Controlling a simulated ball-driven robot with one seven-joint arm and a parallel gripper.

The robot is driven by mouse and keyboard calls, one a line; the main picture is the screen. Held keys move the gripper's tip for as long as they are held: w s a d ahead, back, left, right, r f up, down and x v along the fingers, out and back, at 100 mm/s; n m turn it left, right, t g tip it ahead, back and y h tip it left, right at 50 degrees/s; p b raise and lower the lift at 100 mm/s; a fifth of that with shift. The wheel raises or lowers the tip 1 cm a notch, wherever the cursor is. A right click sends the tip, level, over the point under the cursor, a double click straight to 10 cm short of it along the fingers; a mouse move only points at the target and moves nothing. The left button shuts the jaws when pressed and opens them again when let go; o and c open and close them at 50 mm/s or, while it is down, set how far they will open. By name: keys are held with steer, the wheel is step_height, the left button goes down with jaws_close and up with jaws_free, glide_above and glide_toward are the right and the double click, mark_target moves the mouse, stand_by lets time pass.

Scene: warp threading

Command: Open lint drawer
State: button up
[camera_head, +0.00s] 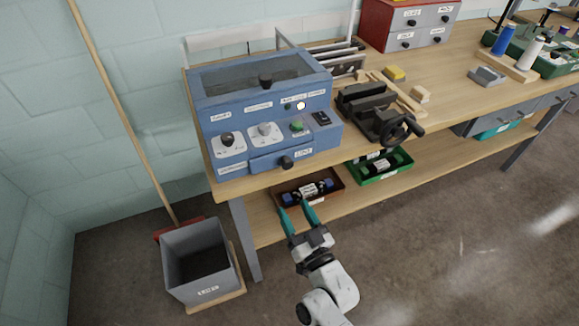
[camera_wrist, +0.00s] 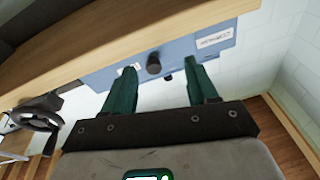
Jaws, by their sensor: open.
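The lint drawer (camera_head: 268,163) is a low blue panel at the bottom front of the blue machine (camera_head: 262,100), with a label at its right end. It looks closed. Its black round knob (camera_head: 286,162) sticks out from the front. My gripper (camera_head: 296,208), with teal fingers, is open and empty, in front of and below the machine. In the wrist view, the knob (camera_wrist: 153,65) appears between the two fingertips of my gripper (camera_wrist: 160,69), but farther off. No contact shows.
The wooden bench edge (camera_head: 350,165) runs beside the machine. Below it, a brown tray (camera_head: 335,190) and green tray (camera_head: 360,180) hold dark items on a shelf. A vise (camera_head: 378,115) stands right of the machine; a grey bin (camera_head: 200,235) stands on the floor left.

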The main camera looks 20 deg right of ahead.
mark_target(288, 167)
steer(key=w+r+h, duration=0.1)
steer(key=w+r, duration=0.1)
steer(key=w, duration=0.1)
steer(key=w+d+r+m+t+h+p, duration=0.1)
steer(key=w+r, duration=0.1)
steer(key=w, duration=0.1)
steer(key=w+d+r+m+t+h, duration=0.1)
steer(key=w, duration=0.2)
steer(key=shift+w+d+r+p, duration=0.1)
steer(key=shift+w+r+p, duration=0.05)
steer(key=shift+r+p, duration=0.2)
jaws_close()
stand_by(0.5)
